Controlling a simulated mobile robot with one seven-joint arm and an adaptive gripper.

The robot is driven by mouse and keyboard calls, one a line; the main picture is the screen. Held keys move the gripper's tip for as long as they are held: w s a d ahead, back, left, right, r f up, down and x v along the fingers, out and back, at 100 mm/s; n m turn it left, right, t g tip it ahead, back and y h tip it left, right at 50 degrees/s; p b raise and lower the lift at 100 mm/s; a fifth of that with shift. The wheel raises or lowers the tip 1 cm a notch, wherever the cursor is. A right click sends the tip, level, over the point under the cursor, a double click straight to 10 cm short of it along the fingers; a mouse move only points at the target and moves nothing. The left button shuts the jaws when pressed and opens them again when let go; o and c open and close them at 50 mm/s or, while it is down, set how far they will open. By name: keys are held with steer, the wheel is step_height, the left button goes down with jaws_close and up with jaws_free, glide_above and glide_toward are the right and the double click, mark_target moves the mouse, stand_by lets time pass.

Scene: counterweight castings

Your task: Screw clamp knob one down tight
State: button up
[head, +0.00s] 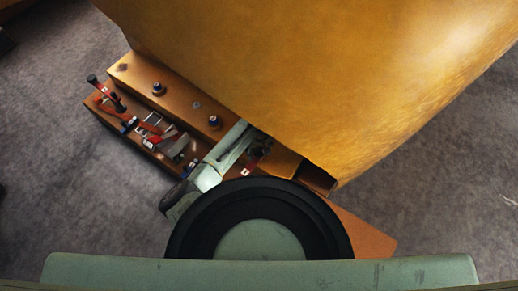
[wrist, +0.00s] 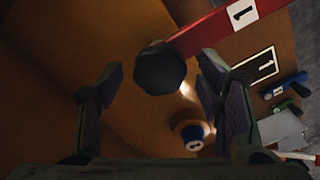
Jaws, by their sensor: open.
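Clamp knob one, a dark faceted knob (wrist: 158,72), shows in the wrist view at the end of a red clamp bar (wrist: 210,34) with a white label reading 1. My gripper (wrist: 160,68) is open, with one finger to the left of the knob and one to the right. Gaps show on both sides, and neither finger visibly touches it. How far the fingertips are above or below the knob's height I cannot tell. In the head view my own arm hides the gripper and most of that area.
A large orange casting (head: 300,70) overhangs the orange base ledge (head: 135,72). The ledge holds dark round knobs (head: 158,89) and a tray with red, blue and grey tools (head: 150,130). In the wrist view a blue-topped round fitting (wrist: 193,132) lies close to the right finger.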

steer(key=c, duration=1.2)
steer(key=shift+o, duration=0.2)
steer(key=shift+m, duration=0.4)
steer(key=m, duration=0.3)
steer(key=shift+m, duration=0.4)
steer(key=m, duration=1)
steer(key=shift+a+m, duration=0.1)
steer(key=shift+m, duration=0.3)
steer(key=m, duration=0.4)
steer(key=shift+b, duration=0.4)
steer(key=shift+r+m, duration=0.1)
steer(key=shift+m, duration=0.2)
